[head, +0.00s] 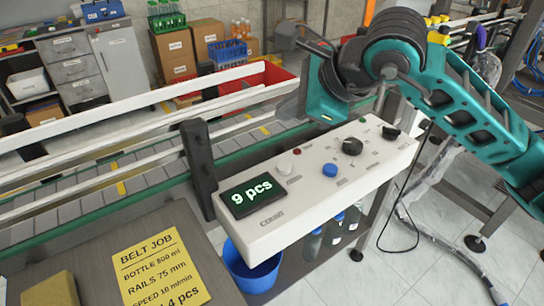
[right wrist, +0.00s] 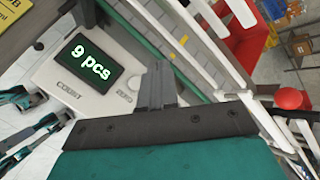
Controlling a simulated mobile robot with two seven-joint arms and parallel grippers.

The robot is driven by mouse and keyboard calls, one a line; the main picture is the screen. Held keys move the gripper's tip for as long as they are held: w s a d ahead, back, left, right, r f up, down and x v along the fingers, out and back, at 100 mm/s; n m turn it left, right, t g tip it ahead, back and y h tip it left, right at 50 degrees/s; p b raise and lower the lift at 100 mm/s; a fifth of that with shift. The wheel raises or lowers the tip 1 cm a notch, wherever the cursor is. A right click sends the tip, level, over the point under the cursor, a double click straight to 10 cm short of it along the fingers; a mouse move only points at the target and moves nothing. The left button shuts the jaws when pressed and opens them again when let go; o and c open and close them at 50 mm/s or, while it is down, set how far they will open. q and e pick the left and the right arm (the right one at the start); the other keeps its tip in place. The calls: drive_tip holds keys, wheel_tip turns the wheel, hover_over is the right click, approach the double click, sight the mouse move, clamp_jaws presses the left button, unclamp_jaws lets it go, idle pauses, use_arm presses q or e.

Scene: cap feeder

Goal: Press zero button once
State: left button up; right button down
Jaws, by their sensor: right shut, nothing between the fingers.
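The white control box (head: 262,229) has a lit display (head: 253,197) reading "9 pcs". A whitish button (head: 284,168) sits beside the display; its small label is hard to read in the head view. My right gripper (head: 287,113) is above and behind the box, apart from the button in the head view. Its fingers (right wrist: 157,85) are shut and empty. My left gripper is not in view.
The box also carries a blue button (head: 329,170), a small red lamp or button (head: 297,151) and a black knob (head: 352,146). A conveyor with white rails (head: 140,100) runs behind it. A yellow job card (head: 160,268) lies at the front left; a blue bucket (head: 250,275) stands below.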

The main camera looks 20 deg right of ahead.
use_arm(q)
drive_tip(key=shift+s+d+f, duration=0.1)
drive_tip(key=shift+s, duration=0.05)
use_arm(e)
drive_tip(key=shift+d, duration=0.1)
drive_tip(key=b, duration=0.5)
hover_over(287, 169)
wheel_tip(287, 169, down, 7)
drive_tip(key=shift+f, duration=0.2)
drive_tip(key=shift+f+b, duration=0.4)
drive_tip(key=shift+b, duration=0.15)
drive_tip(key=shift+f, duration=0.25)
drive_tip(key=shift+b, duration=0.3)
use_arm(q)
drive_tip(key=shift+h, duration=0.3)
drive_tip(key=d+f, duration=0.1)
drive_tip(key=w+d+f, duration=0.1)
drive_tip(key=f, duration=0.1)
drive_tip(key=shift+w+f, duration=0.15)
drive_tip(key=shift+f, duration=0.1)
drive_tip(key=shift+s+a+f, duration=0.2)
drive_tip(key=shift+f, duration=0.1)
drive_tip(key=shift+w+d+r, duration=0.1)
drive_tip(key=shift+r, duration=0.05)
